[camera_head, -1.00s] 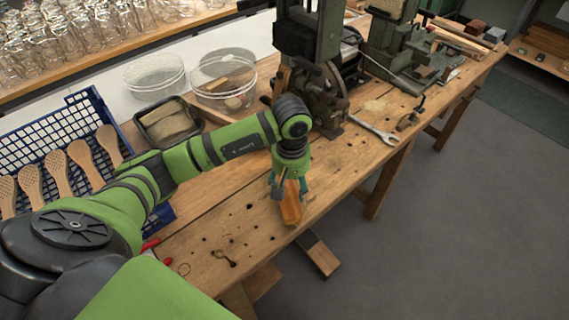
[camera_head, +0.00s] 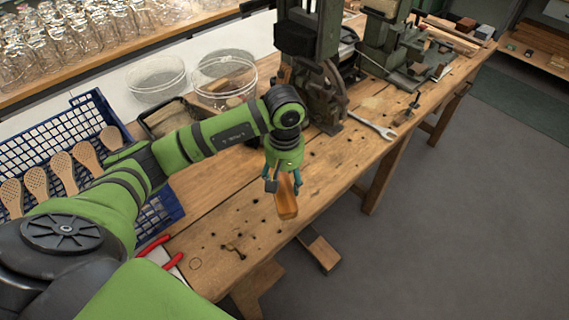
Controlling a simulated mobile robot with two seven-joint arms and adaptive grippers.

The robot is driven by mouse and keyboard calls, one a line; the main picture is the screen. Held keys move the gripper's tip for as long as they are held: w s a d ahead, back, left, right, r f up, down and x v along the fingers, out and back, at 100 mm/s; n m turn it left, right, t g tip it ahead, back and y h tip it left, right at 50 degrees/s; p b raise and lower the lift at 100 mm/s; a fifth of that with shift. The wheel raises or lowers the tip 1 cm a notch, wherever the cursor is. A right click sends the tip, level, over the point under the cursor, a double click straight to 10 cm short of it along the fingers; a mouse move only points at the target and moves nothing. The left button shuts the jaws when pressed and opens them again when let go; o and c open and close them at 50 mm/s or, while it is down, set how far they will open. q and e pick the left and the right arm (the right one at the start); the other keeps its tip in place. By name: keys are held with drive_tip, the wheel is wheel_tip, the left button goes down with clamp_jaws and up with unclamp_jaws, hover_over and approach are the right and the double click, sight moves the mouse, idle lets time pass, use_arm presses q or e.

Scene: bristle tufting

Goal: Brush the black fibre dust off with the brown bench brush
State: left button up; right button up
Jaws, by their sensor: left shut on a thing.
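My left gripper (camera_head: 283,182) is shut on the brown bench brush (camera_head: 286,203), whose orange-brown wooden body sticks out below the fingers, over the front part of the bench. I cannot tell whether its bristles touch the wood. Small black specks of fibre dust (camera_head: 237,247) lie scattered on the wooden bench (camera_head: 222,208), mostly to the left of the brush and nearer me. My right gripper does not show.
A blue crate (camera_head: 170,212) with several wooden paddle-shaped brush blanks (camera_head: 62,168) stands at left. Red-handled pliers (camera_head: 154,245) lie near the front. Clear tubs (camera_head: 222,80), a green machine (camera_head: 318,75) and a wrench (camera_head: 378,130) are farther back. The bench's front edge drops to grey floor.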

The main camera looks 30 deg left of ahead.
use_arm(q)
drive_tip(key=shift+r, duration=0.65)
drive_tip(key=shift+r+p, duration=0.6)
drive_tip(key=shift+r, duration=0.15)
drive_tip(key=shift+r+p, duration=0.3)
drive_tip(key=shift+r, duration=0.45)
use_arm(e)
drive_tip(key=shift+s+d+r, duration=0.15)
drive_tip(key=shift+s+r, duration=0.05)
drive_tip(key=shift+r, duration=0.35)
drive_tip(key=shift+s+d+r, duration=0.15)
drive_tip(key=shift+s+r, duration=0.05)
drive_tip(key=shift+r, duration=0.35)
